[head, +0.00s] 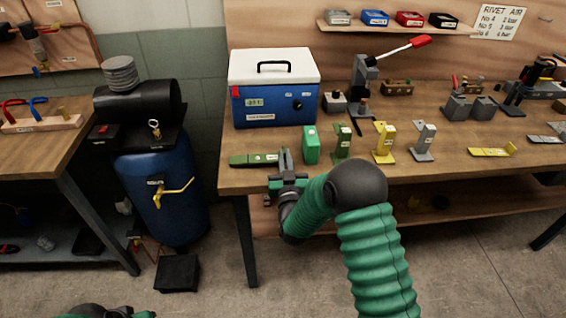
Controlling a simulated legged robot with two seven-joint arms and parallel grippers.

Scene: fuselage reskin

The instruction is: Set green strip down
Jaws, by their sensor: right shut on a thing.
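The green strip (252,160) is flat and level at the front left of the wooden bench (330,180), below the blue cool box. I cannot tell whether it rests on the wood or hangs just above it. My right gripper (284,162) is at the strip's right end, shut on it, with its fingers upright and hiding that end. Only a dark and green part of my left arm shows at the bottom left; its gripper is out of view.
A blue cool box (275,105) stands behind the strip. A green block (311,145), a green bracket (342,141), a yellow bracket (383,142) and a grey bracket (424,141) stand to the right. The bench's front edge is close to my gripper.

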